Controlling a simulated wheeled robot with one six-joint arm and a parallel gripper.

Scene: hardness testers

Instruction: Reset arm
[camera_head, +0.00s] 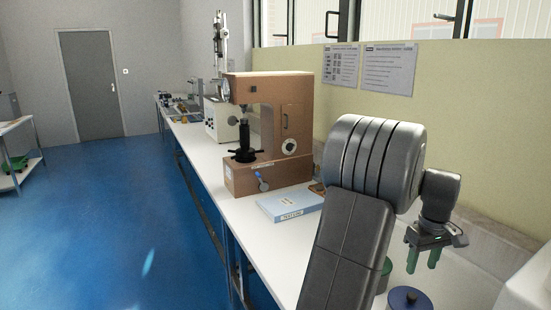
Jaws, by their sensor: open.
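My arm rises from the bottom right of the head view and bends over to the right. My gripper (424,257) hangs at its end, pointing down, with two green fingers set apart and nothing seen between them. It is above the right part of the white bench, above and beside a dark blue round lid (409,298) and a green round thing partly hidden behind my arm.
A brown hardness tester (290,108) stands on the bench (268,238), with a light blue box (291,204) before it. A white machine (222,122) stands farther back. The wall is close on the right. Blue floor (110,220) lies open on the left.

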